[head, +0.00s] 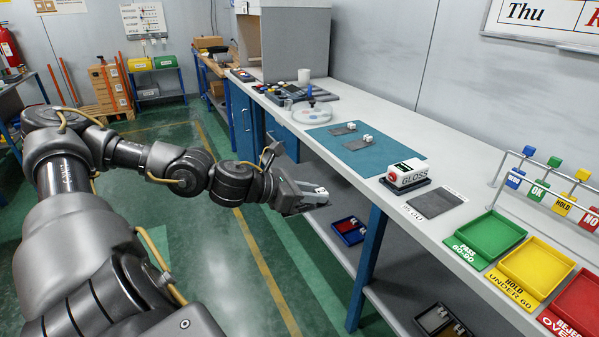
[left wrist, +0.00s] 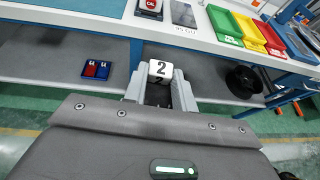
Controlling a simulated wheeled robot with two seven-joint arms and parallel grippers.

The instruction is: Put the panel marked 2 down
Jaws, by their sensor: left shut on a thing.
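My left gripper (head: 312,196) is shut on the panel marked 2. In the left wrist view the panel's white block with a black 2 (left wrist: 160,69) sits between the fingers (left wrist: 160,88); the rest of the panel is mostly hidden. In the head view the gripper is over the floor in front of the bench, left of the teal mat (head: 400,151) and apart from it. Two grey panels with white blocks (head: 343,129) (head: 358,144) lie on the mat. My right gripper is not in view.
A gloss meter (head: 405,174) stands at the mat's right end, beside a dark grey tile (head: 436,202). Green (head: 489,238), yellow (head: 537,265) and red (head: 583,302) trays line the bench's right. The mat's front part is bare. A lower shelf holds a red and blue tray (head: 350,230).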

